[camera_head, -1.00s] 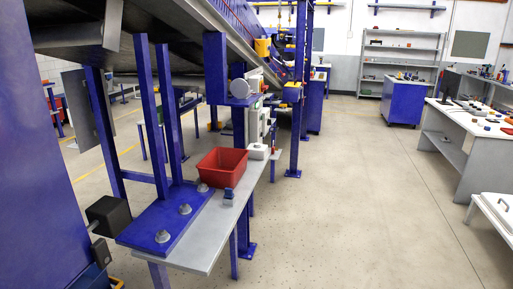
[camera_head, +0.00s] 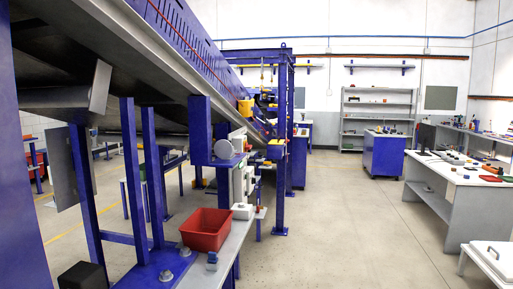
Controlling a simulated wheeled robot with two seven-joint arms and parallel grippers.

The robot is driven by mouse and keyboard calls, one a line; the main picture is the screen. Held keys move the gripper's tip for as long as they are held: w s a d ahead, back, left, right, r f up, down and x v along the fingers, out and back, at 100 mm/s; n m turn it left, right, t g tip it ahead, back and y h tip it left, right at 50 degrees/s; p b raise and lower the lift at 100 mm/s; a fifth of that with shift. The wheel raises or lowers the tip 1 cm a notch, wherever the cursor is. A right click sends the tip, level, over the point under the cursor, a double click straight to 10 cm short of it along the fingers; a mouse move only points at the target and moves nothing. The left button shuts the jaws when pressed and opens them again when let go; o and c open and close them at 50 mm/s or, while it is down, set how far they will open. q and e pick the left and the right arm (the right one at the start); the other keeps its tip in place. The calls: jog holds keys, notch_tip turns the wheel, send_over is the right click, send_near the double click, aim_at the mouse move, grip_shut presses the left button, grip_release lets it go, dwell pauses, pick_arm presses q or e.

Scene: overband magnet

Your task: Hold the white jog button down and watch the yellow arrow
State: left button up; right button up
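I cannot pick out the white jog button or the yellow arrow at this size. A white box (camera_head: 243,211) sits on the grey side bench just beyond the red bin, and pale upright panels (camera_head: 239,184) stand behind it under the conveyor. Small yellow parts (camera_head: 245,106) show on the conveyor's side farther along. Neither of my grippers is in the view.
A red bin (camera_head: 206,229) and a small blue block (camera_head: 212,260) are on the narrow bench. The inclined conveyor (camera_head: 170,60) and blue posts fill the left. White tables (camera_head: 470,178) stand at right. The floor (camera_head: 340,225) between is clear.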

dwell(0.3)
pick_arm(q)
grip_shut()
dwell(1.6)
